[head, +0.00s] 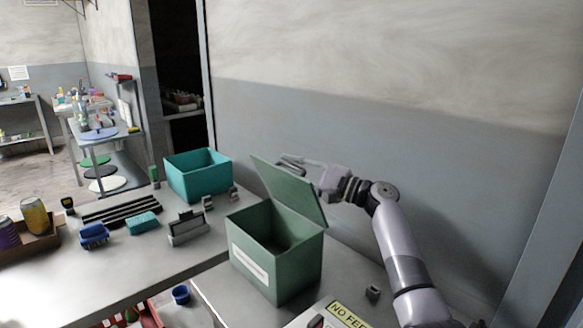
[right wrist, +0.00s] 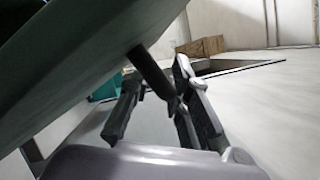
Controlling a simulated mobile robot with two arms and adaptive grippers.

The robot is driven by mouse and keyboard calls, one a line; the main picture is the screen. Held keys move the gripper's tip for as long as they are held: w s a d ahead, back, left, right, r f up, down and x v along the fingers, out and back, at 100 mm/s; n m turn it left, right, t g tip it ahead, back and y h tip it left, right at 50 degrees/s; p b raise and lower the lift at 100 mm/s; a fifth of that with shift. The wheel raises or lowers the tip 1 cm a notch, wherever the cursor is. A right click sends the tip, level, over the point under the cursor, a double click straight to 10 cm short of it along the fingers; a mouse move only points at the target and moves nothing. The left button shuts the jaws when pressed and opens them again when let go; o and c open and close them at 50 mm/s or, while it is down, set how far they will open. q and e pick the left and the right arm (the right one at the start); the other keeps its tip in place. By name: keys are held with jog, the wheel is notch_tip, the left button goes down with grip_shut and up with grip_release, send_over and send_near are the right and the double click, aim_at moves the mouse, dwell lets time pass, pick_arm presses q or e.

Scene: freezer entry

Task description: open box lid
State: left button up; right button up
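The green box (head: 276,268) with a white label stands at the front right of the table. Its lid (head: 290,192) is raised, tilted up along the box's right-rear side, and the dark inside shows. My right gripper (head: 292,163) is behind the lid's upper part, partly hidden by it. In the right wrist view the lid (right wrist: 75,55) fills the upper left, and a dark rod (right wrist: 150,72) sticks out from it between my fingers (right wrist: 160,95). The fingers stand apart; I cannot tell whether one touches the rod. My left gripper is not in view.
A teal bin (head: 198,178) stands behind the box. A blue sponge-like block (head: 143,223), a blue basket (head: 94,235) and a grey holder (head: 187,229) lie to the left. The wall (head: 400,150) is close behind my right arm. A yellow sign (head: 347,315) lies in front.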

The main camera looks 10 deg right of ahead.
jog(key=v, duration=0.7)
jog(key=shift+s+d+f, duration=0.1)
jog(key=shift+d, duration=0.05)
